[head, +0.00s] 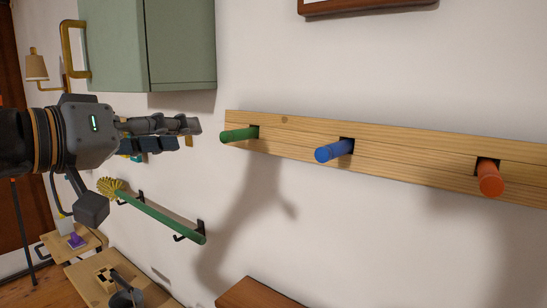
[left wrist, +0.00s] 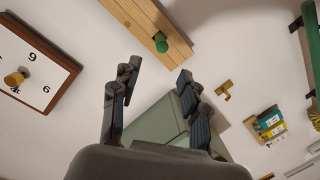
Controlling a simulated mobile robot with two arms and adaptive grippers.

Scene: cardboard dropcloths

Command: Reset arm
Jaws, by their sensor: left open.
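My left gripper (head: 190,133) reaches in from the left in the head view, in front of the white wall and just left of the wooden peg rail (head: 420,152). In the left wrist view, the two fingers of this gripper (left wrist: 158,88) stand apart with nothing between them. The rail carries a green peg (head: 238,134), a blue peg (head: 333,150) and an orange peg (head: 490,178). The fingers are apart from the green peg, which also shows past the fingertips in the left wrist view (left wrist: 161,43). My right gripper is not seen.
A green cabinet (head: 180,45) hangs above the gripper. Below it, a green-handled brush (head: 165,220) rests on black wall hooks. Small wooden tables (head: 80,270) stand at lower left. A wooden edge (head: 255,293) shows at the bottom. A clock (left wrist: 35,65) hangs on the wall.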

